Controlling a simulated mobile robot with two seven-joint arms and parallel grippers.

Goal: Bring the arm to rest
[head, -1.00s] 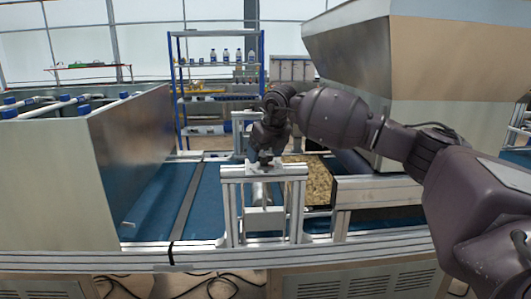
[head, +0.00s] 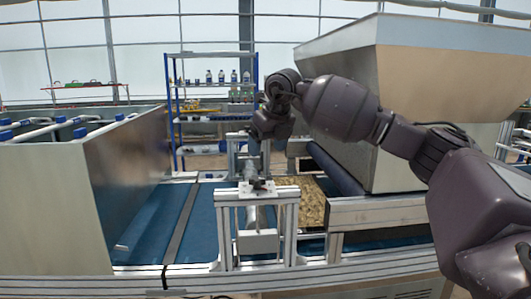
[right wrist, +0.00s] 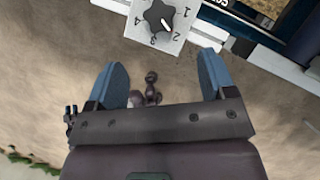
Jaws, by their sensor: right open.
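My right gripper (head: 254,147) is in the air above the metal frame with the dial knob (head: 258,185), apart from it. In the right wrist view the gripper (right wrist: 160,70) is open, with two blue fingers spread and nothing between them. The black knob (right wrist: 157,15) sits beyond the fingertips on a white plate (right wrist: 178,47) numbered 1 to 4. Its white mark points toward 2. My right arm (head: 345,108) reaches in from the right. My left gripper is not in view.
A large hopper (head: 440,50) stands close behind my right arm. A blue conveyor (head: 200,230) runs below, with a soil-filled tray (head: 300,203) beside the frame. A metal-sided tank (head: 125,165) is at left. A blue shelf (head: 212,110) with bottles stands at the back.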

